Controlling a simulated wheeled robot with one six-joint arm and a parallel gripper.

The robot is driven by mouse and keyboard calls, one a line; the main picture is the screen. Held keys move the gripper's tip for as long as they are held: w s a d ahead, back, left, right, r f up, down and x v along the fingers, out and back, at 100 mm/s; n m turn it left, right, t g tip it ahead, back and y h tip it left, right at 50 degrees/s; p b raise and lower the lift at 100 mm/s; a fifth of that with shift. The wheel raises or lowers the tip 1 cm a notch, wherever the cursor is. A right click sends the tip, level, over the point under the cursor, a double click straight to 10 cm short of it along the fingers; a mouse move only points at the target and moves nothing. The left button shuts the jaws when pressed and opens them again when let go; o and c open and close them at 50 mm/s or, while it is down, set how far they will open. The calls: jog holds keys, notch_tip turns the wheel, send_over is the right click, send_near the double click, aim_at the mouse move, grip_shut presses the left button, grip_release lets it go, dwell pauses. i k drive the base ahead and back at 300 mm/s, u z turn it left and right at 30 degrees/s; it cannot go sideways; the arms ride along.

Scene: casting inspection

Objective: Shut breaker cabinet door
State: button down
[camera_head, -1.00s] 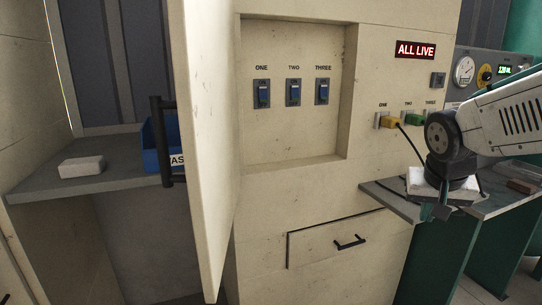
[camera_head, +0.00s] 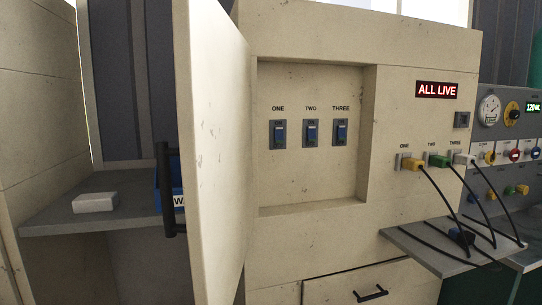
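The cream breaker cabinet door (camera_head: 215,150) stands open, swung out toward me at the left of the cabinet opening. Its black bar handle (camera_head: 166,190) is on the door's left edge. The recessed breaker cabinet (camera_head: 310,185) shows three blue switches labelled ONE (camera_head: 278,133), TWO (camera_head: 311,132) and THREE (camera_head: 340,132). A red sign (camera_head: 436,90) above the plugs reads ALL LIVE. My gripper is out of this view.
A grey shelf (camera_head: 60,222) at left holds a pale block (camera_head: 95,202) and a blue bin (camera_head: 176,180) partly behind the handle. Plugs with black cables hang over a small grey ledge (camera_head: 425,250) at right. A drawer handle (camera_head: 371,293) is below.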

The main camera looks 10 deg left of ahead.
aim_at(212, 59)
jog(key=z, duration=1.35)
jog(key=k, duration=1.2)
jog(key=u, duration=1.65)
jog(key=i, duration=0.5)
jog(key=z, duration=0.75)
jog(key=k, duration=0.65)
jog(key=u, duration=0.75)
jog(key=i, duration=0.5)
